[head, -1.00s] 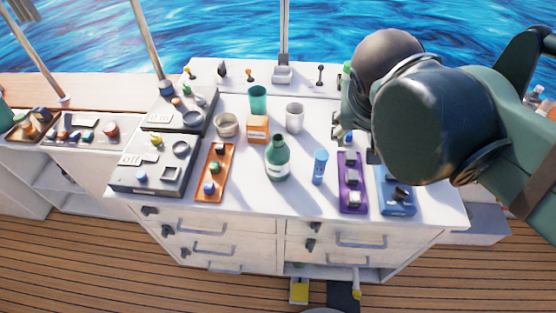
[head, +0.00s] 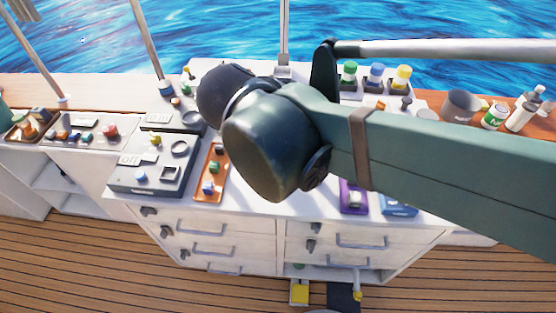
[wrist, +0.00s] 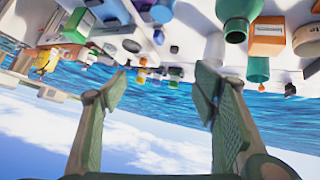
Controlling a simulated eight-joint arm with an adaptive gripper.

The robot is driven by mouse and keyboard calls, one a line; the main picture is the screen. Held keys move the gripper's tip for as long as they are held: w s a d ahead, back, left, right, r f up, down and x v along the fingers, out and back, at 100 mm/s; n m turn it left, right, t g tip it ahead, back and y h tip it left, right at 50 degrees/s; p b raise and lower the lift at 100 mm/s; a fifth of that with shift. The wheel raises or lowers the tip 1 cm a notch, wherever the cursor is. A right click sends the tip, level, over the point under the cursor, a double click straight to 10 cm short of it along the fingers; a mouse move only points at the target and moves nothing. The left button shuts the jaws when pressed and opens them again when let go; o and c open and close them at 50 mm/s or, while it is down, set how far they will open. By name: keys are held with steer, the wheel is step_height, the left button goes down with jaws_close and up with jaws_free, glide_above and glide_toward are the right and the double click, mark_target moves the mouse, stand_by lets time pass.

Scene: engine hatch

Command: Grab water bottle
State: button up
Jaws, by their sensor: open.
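A green bottle (wrist: 238,10), the likeliest water bottle, is cut by the top edge of the wrist view, which shows the scene upside down. In the head view my arm hides it. My gripper (wrist: 162,92) is open, its two fingers wide apart with nothing between them. The green bottle lies beyond the right-hand finger in that view, apart from it. The fingers do not show in the head view. A white bottle (head: 525,110) also stands at the far right in the head view.
Near the green bottle are an orange box (wrist: 267,36), a teal cup (wrist: 258,69), a white cup (wrist: 214,48) and a beige tin (wrist: 308,40). Orange (head: 211,172) and purple (head: 354,198) trays lie on the white counter (head: 250,212). Several coloured-topped jars stand at the back right.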

steer(key=s+a+r+m+t+h, duration=0.1)
steer(key=s+a+t, duration=0.1)
steer(key=a, duration=0.4)
steer(key=s+a+r+m+t, duration=0.2)
steer(key=a, duration=0.4)
step_height(320, 180, down, 18)
steer(key=shift+w, duration=0.25)
steer(key=shift+r+b, duration=0.1)
steer(key=shift+b, duration=0.2)
steer(key=shift+b+x, duration=0.3)
steer(key=shift+x, duration=0.95)
steer(key=shift+b+x, duration=0.6)
steer(key=shift+x, duration=2)
steer(key=shift+s+d, duration=0.15)
steer(key=c, duration=1.2)
